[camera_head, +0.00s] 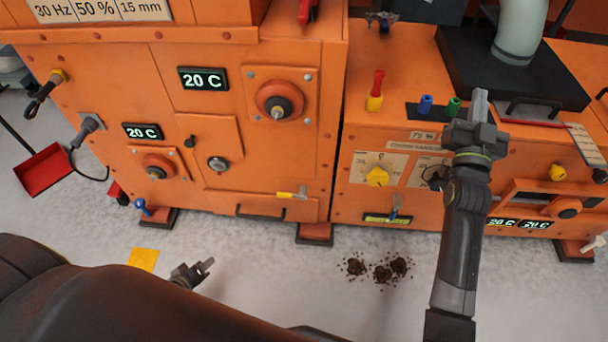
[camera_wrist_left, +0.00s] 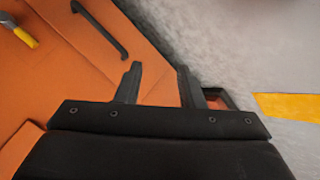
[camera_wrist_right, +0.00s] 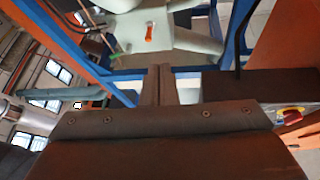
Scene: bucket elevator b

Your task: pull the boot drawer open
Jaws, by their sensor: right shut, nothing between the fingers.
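A black bar handle (camera_head: 260,212) sits low on the front of the left orange machine and looks like the boot drawer's handle; the drawer front around it appears flush. A yellow-gripped latch (camera_head: 292,195) is just above and to the right of it. The left wrist view also shows the handle (camera_wrist_left: 100,30) and the latch (camera_wrist_left: 24,36). My left gripper (camera_head: 207,265) is low over the floor, in front of and left of the handle. Its fingers (camera_wrist_left: 158,70) are apart and empty. My right gripper (camera_head: 479,105) is raised in front of the right machine, fingers together, empty.
Dark spilled heaps (camera_head: 382,270) lie on the floor before the machines. A yellow square (camera_head: 143,260) lies on the floor left of my left gripper. Machine feet (camera_head: 314,234) stick out at the base. A red dustpan (camera_head: 45,170) is far left.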

